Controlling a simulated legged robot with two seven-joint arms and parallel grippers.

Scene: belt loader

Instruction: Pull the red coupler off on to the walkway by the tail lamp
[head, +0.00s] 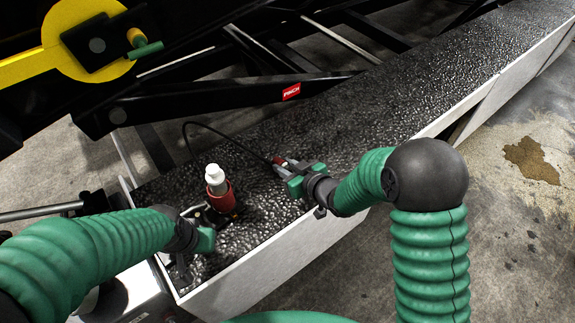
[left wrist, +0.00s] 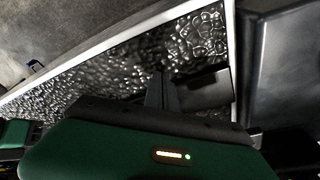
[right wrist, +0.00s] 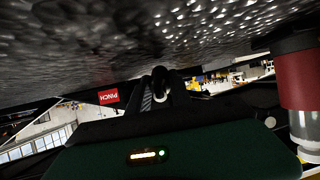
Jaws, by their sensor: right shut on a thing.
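The red coupler (head: 279,160) shows as a small red piece at the end of a thin black cable, just above the walkway (head: 370,110). My right gripper (head: 285,168) is shut on it; in the right wrist view the fingers (right wrist: 162,88) meet around a dark piece and hide most of it. The tail lamp (head: 216,183), a red cylinder with a white top, stands upright to the left of that gripper. It also shows at the right of the right wrist view (right wrist: 298,80). My left gripper (head: 192,240) is low near the lamp's base, its fingers together with nothing seen between them (left wrist: 162,92).
The black cable (head: 205,125) arches from beside the lamp to my right gripper. Black frame beams (head: 210,97) with a red PINCH label (head: 291,91) run along the far side. A white rim (head: 280,240) edges the walkway's near side. The walkway to the right is clear.

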